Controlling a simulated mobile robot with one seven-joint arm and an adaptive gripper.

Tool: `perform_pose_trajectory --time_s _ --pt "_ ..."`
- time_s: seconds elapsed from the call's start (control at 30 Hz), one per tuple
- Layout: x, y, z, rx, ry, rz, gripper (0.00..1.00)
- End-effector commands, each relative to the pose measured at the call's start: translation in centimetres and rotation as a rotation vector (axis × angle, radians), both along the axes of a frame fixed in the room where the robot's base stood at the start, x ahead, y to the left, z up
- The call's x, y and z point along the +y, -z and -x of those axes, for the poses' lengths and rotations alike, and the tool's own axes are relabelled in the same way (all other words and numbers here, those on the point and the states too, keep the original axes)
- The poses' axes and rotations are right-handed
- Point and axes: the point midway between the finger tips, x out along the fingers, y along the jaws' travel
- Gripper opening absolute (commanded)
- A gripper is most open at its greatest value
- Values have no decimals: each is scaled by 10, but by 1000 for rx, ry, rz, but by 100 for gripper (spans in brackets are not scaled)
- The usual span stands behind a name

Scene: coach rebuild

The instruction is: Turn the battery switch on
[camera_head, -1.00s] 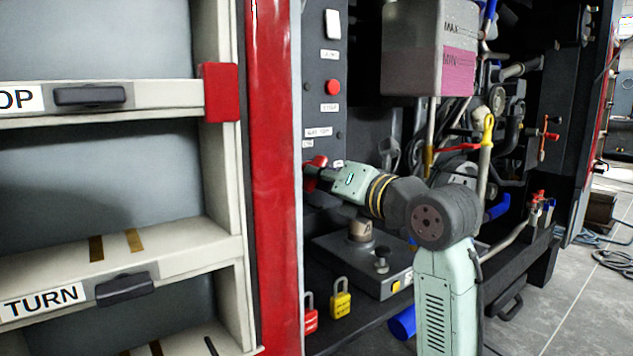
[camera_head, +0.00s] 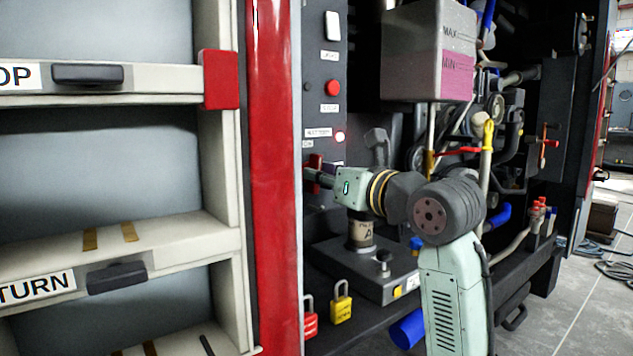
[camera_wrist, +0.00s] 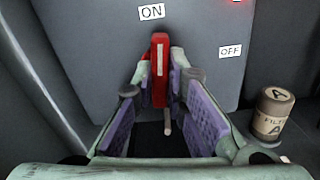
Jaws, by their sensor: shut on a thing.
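The battery switch has a red handle (camera_wrist: 160,75) with a pale stripe on a grey panel. In the wrist view the handle stands upright, its top just below and right of the ON label (camera_wrist: 152,12). The OFF label (camera_wrist: 230,51) is to its right. My gripper (camera_wrist: 160,88) has its purple-padded fingers on either side of the handle and is shut on it. In the head view my gripper (camera_head: 322,177) reaches to the panel's lower part, and the red handle (camera_head: 314,163) shows only partly there.
A filter can (camera_head: 360,232) marked A stands close below my wrist; it also shows in the wrist view (camera_wrist: 272,113). Red (camera_head: 310,318) and yellow (camera_head: 341,303) padlocks are on the shelf below. A red post (camera_head: 272,180) borders the panel on the left.

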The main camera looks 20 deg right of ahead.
Motion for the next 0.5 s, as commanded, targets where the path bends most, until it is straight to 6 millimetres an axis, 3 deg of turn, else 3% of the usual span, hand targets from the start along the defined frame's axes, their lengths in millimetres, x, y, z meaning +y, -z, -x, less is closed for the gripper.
perform_pose_trajectory --time_s 0.5 --pt "3 -4 2 -44 -8 85 0"
